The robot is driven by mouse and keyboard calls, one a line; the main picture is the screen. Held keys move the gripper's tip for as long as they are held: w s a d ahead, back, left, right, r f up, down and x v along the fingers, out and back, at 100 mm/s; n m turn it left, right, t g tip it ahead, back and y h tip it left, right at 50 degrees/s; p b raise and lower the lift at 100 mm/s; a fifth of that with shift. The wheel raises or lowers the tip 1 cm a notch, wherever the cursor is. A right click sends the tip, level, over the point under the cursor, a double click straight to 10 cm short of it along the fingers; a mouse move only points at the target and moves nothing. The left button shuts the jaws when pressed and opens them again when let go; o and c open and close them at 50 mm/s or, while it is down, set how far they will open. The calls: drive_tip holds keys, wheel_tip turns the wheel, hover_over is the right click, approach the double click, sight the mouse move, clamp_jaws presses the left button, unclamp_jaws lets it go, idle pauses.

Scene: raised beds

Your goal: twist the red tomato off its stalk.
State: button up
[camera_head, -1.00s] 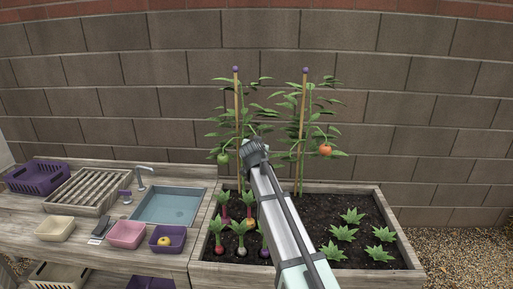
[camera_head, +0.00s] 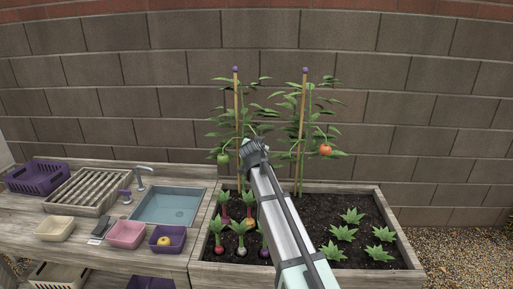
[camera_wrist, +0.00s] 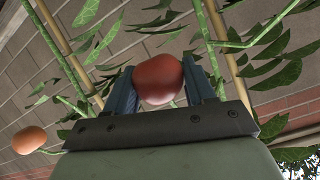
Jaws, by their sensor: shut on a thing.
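The red tomato (camera_wrist: 158,80) sits between the two blue-grey fingers in the wrist view. My gripper (camera_wrist: 161,88) is shut on it, one finger on each side. Leaves lie just behind the tomato; I cannot tell whether its stalk is still joined. In the head view my gripper (camera_head: 249,147) is raised in front of the left staked plant (camera_head: 239,115), and the red tomato is hidden there. An orange tomato (camera_head: 325,150) hangs on the right staked plant (camera_head: 303,120); an orange one also shows at the left of the wrist view (camera_wrist: 29,140).
A green tomato (camera_head: 223,158) hangs close left of my gripper. Root vegetables (camera_head: 241,240) and leafy plants (camera_head: 343,233) grow in the raised bed (camera_head: 402,245). The bench at left has a sink (camera_head: 168,206), a pink bowl (camera_head: 126,233) and a purple bowl (camera_head: 178,236) holding something yellow.

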drive_tip(key=shift+m, duration=0.6)
drive_tip(key=shift+m, duration=0.3)
drive_tip(key=shift+m, duration=0.9)
drive_tip(key=shift+m, duration=0.3)
drive_tip(key=shift+m, duration=0.8)
drive_tip(key=shift+d+m, duration=0.1)
drive_tip(key=shift+m, duration=0.2)
drive_tip(key=shift+f+m, duration=0.1)
drive_tip(key=shift+m, duration=0.8)
drive_tip(key=shift+m, duration=0.3)
